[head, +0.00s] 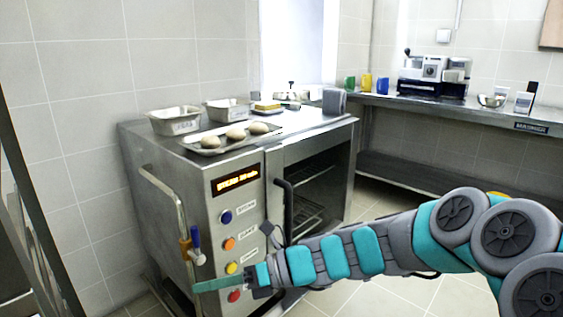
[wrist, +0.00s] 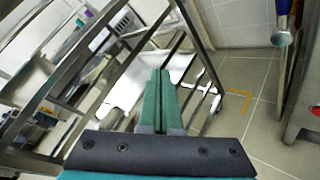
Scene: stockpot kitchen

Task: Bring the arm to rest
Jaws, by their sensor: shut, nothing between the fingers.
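My gripper (head: 212,285) is at the end of my outstretched arm, in front of the lower part of the steel oven's control panel in the head view. In the wrist view its two green fingers (wrist: 158,92) lie together with nothing between them. The arm reaches in from the right edge of the head view. The fingers overlap the panel in the picture; I cannot tell whether they touch it.
The steel oven (head: 190,197) has a handle (head: 287,210) and carries a tray of dough balls (head: 205,148). A counter (head: 430,104) with a machine (head: 432,76) runs along the back right. A metal rack (wrist: 95,75) stands beyond my gripper. Tiled floor is clear.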

